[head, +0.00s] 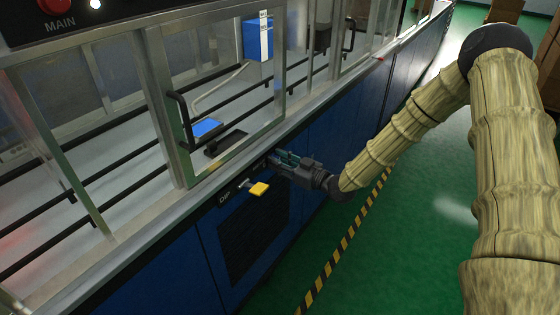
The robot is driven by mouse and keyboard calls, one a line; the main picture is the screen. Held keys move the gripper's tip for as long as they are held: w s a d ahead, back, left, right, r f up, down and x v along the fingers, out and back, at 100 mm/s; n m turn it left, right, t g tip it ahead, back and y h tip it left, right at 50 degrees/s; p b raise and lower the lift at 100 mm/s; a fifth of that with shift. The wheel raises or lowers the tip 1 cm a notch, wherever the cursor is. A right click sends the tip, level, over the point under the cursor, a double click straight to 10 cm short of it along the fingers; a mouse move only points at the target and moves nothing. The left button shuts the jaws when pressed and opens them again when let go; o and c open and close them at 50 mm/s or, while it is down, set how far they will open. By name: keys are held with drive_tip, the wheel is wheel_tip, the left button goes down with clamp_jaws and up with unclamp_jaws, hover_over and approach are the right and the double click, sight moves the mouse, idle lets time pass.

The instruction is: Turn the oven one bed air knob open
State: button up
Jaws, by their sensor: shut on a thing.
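My gripper (277,157) is at the front rail of the machine, just right of and above a yellow handle (259,188). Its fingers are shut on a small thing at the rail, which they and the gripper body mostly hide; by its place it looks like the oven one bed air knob. I cannot read a label for it or tell how far it is turned. The yellow handle sits on a short stem beside the letters DIP (225,196) and is apart from my gripper.
Above the rail, a glass door (235,85) with a black pull handle (180,120) is close to my gripper. A blue box (257,38) stands behind the glass. Blue cabinet panels (330,130) lie below the rail. The green floor (420,220) with a striped line is clear at right.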

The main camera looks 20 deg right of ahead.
drive_tip(key=shift+w+r+m, duration=0.1)
drive_tip(key=shift+r+m, duration=0.05)
drive_tip(key=shift+m, duration=0.35)
drive_tip(key=o, duration=1)
drive_tip(key=shift+d, duration=0.1)
drive_tip(key=v, duration=1.2)
